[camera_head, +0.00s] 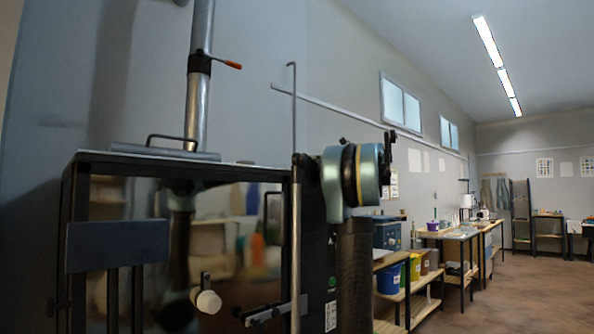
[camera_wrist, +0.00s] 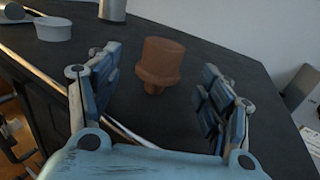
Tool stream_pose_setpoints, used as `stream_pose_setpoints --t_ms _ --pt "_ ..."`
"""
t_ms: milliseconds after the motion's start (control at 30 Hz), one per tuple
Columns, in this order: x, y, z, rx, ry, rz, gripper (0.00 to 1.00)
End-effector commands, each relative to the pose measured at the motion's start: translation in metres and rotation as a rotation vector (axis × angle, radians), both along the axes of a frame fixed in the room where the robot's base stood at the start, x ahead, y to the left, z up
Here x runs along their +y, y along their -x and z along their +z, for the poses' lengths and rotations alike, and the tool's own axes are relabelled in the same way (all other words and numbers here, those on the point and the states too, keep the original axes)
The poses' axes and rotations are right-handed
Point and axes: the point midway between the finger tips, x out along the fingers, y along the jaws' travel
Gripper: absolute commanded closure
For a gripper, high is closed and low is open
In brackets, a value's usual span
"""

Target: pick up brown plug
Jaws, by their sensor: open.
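The brown plug (camera_wrist: 160,64), a stubby reddish-brown piece with a wide top and a narrower foot, stands on a dark surface (camera_wrist: 165,118) in the wrist view. My gripper (camera_wrist: 158,70) is open, with one finger to the left of the plug and one to the right. The plug lies a little beyond and between the fingers, with a visible gap on both sides. Nothing is held. I cannot make out the plug in the head view.
The dark surface has an edge at left. In the head view, a black-framed cabinet (camera_head: 180,157) stands close, and wooden shelves with tubs (camera_head: 389,279) line the right wall.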

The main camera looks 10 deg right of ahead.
Motion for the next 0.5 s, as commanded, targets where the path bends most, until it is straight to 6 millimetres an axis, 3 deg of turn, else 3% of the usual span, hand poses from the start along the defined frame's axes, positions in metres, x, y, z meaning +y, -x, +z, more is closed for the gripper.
stream_pose_setpoints --t_ms 267,500 --pt "0.013 -0.007 0.003 0.0 0.0 0.003 0.28" --pt "0.041 -0.023 0.009 0.0 0.0 0.003 0.28"
